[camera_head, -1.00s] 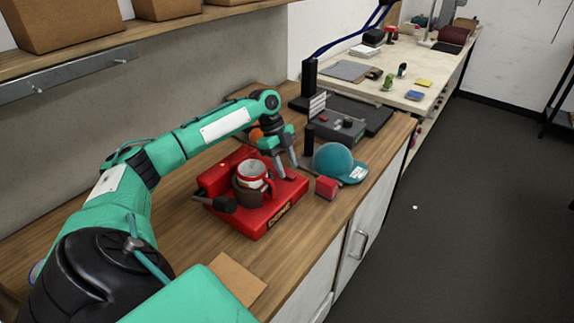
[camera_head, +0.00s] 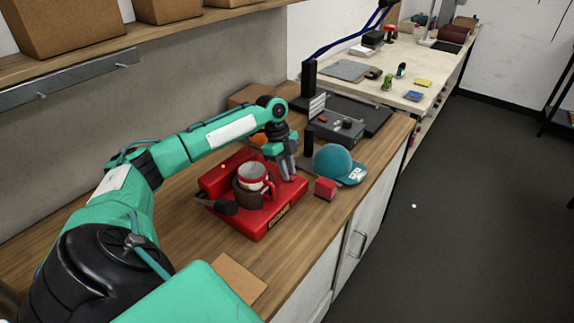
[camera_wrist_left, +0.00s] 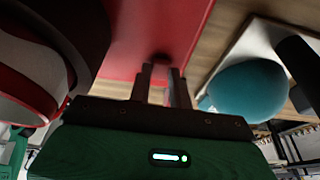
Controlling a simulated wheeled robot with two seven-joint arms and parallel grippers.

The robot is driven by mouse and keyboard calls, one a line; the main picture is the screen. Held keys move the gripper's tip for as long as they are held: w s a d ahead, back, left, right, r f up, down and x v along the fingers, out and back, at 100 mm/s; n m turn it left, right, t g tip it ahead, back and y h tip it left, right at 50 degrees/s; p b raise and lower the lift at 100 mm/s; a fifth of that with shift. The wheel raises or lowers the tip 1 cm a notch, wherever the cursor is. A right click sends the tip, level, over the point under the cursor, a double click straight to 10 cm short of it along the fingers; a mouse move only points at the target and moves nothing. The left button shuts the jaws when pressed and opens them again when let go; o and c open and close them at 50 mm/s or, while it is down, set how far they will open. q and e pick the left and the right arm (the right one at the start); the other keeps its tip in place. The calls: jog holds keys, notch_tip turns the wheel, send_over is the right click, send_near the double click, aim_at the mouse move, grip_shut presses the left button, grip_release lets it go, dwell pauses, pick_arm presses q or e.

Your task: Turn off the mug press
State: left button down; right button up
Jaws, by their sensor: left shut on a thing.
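The mug press (camera_head: 262,217) is red and stands on the wooden counter. A red and white mug (camera_head: 253,172) sits in its dark holder, and a black-ended handle (camera_head: 228,207) sticks out at the front left. My left gripper (camera_head: 289,177) points down at the right part of the press base, right of the mug. Its fingers are close together on a small switch there, which they mostly hide. In the left wrist view the fingertips (camera_wrist_left: 163,66) meet a dark spot on the red base (camera_wrist_left: 140,28); the mug (camera_wrist_left: 30,75) is at left. My right gripper is out of view.
A red block (camera_head: 325,189) and a teal cap (camera_head: 333,160) lie close right of the press. A dark grey machine (camera_head: 338,128) stands behind them. A brown sheet (camera_head: 238,278) lies on the counter in front, with bare wood around it.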

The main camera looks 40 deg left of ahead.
pick_arm(q)
jog(key=shift+d+r+y+p, duration=0.25)
jog(key=shift+y+p, duration=0.35)
jog(key=shift+p, duration=0.25)
jog(key=shift+f+y+p, duration=0.15)
jog(key=shift+y+p, duration=0.15)
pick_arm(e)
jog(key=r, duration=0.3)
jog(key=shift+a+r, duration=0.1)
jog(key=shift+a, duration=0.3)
pick_arm(q)
jog(key=c, duration=1.3)
grip_release()
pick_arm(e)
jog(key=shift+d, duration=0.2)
pick_arm(q)
jog(key=shift+a+r, duration=0.1)
jog(key=shift+r, duration=0.2)
jog(key=shift+s+a+r+b, duration=0.1)
jog(key=shift+a+r+b, duration=0.3)
jog(key=shift+r, duration=1.75)
jog(key=shift+w+a+r+b, duration=0.15)
jog(key=shift+r+b, duration=0.3)
jog(key=shift+r, duration=1.75)
jog(key=shift+s+a+r+b, duration=0.15)
jog(key=shift+a+r+b, duration=0.25)
jog(key=shift+r, duration=1.75)
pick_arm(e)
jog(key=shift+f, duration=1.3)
